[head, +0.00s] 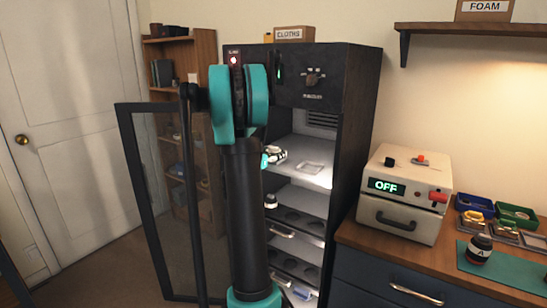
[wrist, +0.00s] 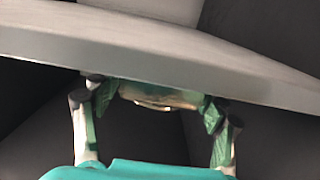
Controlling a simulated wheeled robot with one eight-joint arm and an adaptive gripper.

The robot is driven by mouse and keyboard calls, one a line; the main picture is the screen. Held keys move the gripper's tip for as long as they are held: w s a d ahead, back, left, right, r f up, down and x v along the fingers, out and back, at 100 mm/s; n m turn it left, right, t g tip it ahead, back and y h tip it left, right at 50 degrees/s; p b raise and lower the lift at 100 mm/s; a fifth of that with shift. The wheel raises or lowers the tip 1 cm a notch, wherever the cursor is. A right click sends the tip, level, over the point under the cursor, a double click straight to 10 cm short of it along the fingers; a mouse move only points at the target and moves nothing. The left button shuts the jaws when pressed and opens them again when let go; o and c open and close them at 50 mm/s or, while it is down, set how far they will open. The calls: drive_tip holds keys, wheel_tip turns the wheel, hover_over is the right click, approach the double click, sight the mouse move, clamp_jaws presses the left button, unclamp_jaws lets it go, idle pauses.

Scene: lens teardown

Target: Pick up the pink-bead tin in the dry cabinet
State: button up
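The dry cabinet (head: 358,110) stands open in the head view. My gripper (head: 277,153) is inside its lit upper compartment, partly hidden behind my own arm. In the wrist view the fingers of my gripper (wrist: 162,105) are spread well apart. A small pale, metallic-looking object (wrist: 158,97) with a rounded rim lies between them, spanning most of the gap. Its far part is hidden behind a grey shelf-like edge. I see no beads, so I cannot tell whether it is the pink-bead tin, nor whether the fingers press on it.
The cabinet's glass door (head: 150,200) hangs open at left. A jar (head: 270,201) stands on a shelf below my gripper, above slotted drawers. A flat pale square (head: 312,167) lies on the upper shelf. A beige box reading OFF (head: 404,190) stands on the right counter.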

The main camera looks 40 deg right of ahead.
drive_tip(key=c, duration=0.8)
drive_tip(key=shift+r, duration=0.1)
